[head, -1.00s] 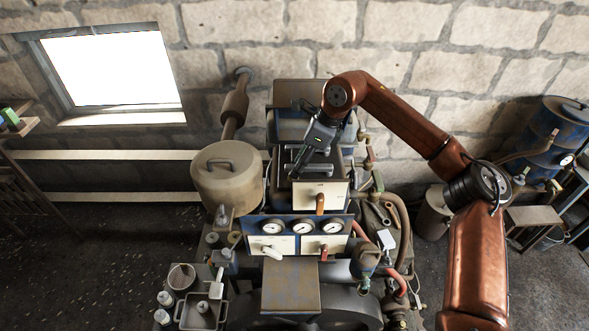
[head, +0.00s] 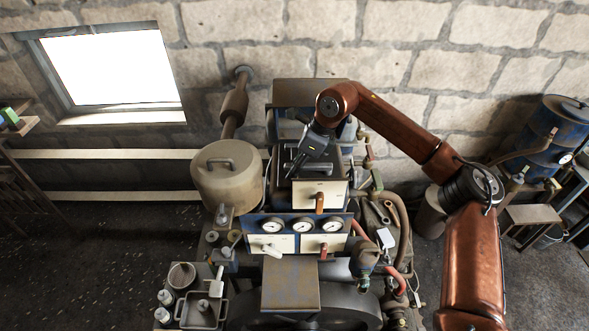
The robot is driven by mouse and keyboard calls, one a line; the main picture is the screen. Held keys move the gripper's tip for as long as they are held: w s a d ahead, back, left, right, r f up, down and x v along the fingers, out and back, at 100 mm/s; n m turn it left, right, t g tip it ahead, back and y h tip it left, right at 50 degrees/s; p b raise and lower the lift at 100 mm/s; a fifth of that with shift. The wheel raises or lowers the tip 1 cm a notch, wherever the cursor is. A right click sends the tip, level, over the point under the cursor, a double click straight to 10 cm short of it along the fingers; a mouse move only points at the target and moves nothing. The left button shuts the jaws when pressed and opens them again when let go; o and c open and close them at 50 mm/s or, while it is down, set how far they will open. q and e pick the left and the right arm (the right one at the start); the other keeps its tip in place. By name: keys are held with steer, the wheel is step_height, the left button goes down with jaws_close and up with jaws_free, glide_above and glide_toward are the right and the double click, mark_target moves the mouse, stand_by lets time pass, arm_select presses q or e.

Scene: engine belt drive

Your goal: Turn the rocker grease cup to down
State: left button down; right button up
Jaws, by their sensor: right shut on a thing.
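My right gripper (head: 292,174) is over the dark top of the engine (head: 325,172), pointing down and to the left. Its fingers are shut on a small part there, which seems to be the rocker grease cup. The fingers and wrist hide that part, so I cannot make out its shape or which way it points. My left gripper is not in view.
A tan tank (head: 226,178) stands close on the left of the gripper. In front are a white panel with a brown handle (head: 319,203) and a gauge panel (head: 302,227). Pipes (head: 376,190) run on the right. A stone wall is behind.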

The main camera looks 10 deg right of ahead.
jaws_close()
steer(key=m+t+h+b, duration=0.1)
steer(key=m, duration=0.2)
steer(key=m+t+b, duration=0.1)
steer(key=m, duration=0.2)
steer(key=shift+s+a+m+h, duration=0.1)
steer(key=shift+a+m+h, duration=0.05)
steer(key=shift+m+h, duration=0.2)
steer(key=m+h+b, duration=0.1)
steer(key=m, duration=0.2)
steer(key=m+h, duration=0.1)
steer(key=m, duration=0.2)
steer(key=shift+a+t+h+b, duration=0.2)
steer(key=shift+t+h+b, duration=0.1)
steer(key=shift+b, duration=0.1)
steer(key=m, duration=0.2)
steer(key=m+h, duration=0.1)
steer(key=m, duration=0.1)
steer(key=shift+a+r+m+h+b, duration=0.1)
steer(key=shift+m+h+b, duration=0.15)
steer(key=shift+m+b, duration=0.1)
steer(key=m, duration=0.2)
steer(key=m+g+h, duration=0.1)
steer(key=m, duration=0.1)
steer(key=shift+a+m+g+h, duration=0.1)
steer(key=shift+m+g+h, duration=0.2)
steer(key=shift+m, duration=0.1)
